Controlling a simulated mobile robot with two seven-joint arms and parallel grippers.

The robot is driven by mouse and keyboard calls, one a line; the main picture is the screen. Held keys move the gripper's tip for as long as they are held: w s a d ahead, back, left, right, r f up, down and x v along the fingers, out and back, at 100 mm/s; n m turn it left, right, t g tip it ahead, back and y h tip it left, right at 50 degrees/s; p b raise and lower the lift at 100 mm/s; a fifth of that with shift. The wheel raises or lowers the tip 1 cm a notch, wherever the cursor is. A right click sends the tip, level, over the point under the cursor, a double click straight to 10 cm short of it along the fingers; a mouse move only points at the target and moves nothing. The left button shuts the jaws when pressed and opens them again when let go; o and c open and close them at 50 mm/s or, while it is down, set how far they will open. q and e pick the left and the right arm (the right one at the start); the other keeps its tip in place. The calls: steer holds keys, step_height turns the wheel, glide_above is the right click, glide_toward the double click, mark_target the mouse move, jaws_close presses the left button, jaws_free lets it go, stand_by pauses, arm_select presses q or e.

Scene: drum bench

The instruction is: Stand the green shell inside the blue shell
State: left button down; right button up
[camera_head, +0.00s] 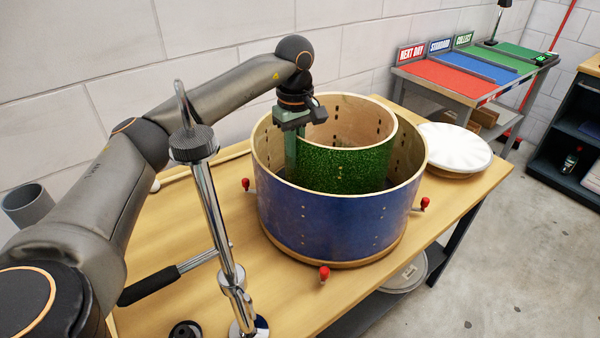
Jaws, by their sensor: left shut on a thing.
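The blue shell (325,222) is a large open drum shell standing upright on the wooden bench. The green shell (340,168) is smaller, with a glittery outside and a pale wood rim. It is upright within the blue shell's opening, its rim around the height of the blue rim or a little above. Its lower edge is hidden by the blue wall, so I cannot tell whether it touches the bottom. My left gripper (291,150) points down and is shut on the green shell's wall at its left side. My right gripper does not show.
Red-tipped pegs (324,273) stand around the blue shell. A white drumhead (455,148) lies at the bench's right end. A chrome stand (215,215) rises at the front left. The wooden bench (185,235) has bare room left of the blue shell. A table with coloured mats (450,75) stands behind.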

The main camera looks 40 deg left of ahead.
mark_target(296, 170)
arm_select(q)
step_height(296, 170, down, 4)
steer(key=shift+r, duration=0.1)
steer(key=shift+f, duration=0.4)
steer(key=c, duration=1)
jaws_free()
steer(key=shift+r, duration=0.25)
step_height(296, 170, up, 12)
steer(key=shift+r, duration=0.1)
steer(key=shift+s, duration=0.1)
